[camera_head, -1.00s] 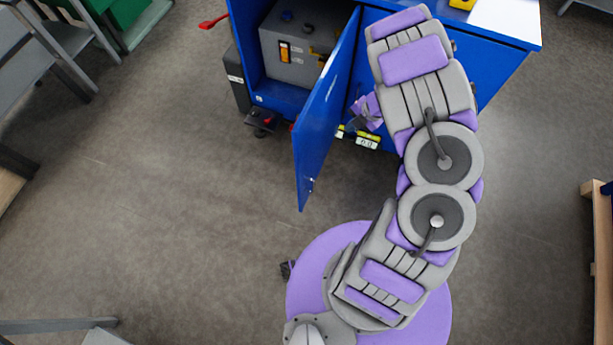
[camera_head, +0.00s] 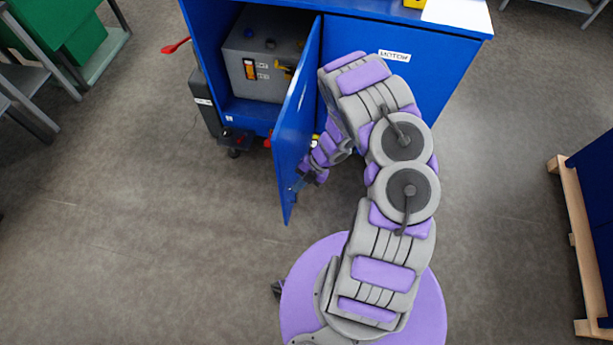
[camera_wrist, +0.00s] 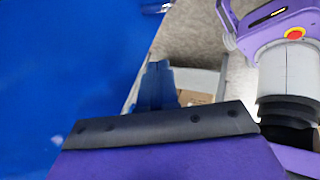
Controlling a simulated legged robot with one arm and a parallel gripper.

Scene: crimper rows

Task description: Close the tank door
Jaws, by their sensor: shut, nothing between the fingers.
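The tank door (camera_head: 296,130) is a blue panel on the blue cabinet, standing open and swung outward toward me. Behind it the open compartment holds a grey tank (camera_head: 262,62). My gripper (camera_head: 299,183) is at the right face of the door, near its free edge; whether it touches the door I cannot tell. In the wrist view the blue door (camera_wrist: 70,70) fills the left side, and my gripper's fingers (camera_wrist: 157,75) are together with nothing between them.
A second blue front marked "MOTOR" (camera_head: 395,56) is shut at the right of the compartment. A wooden pallet (camera_head: 578,235) stands at the right, and a green box (camera_head: 75,40) at the upper left. The floor left of the door is clear.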

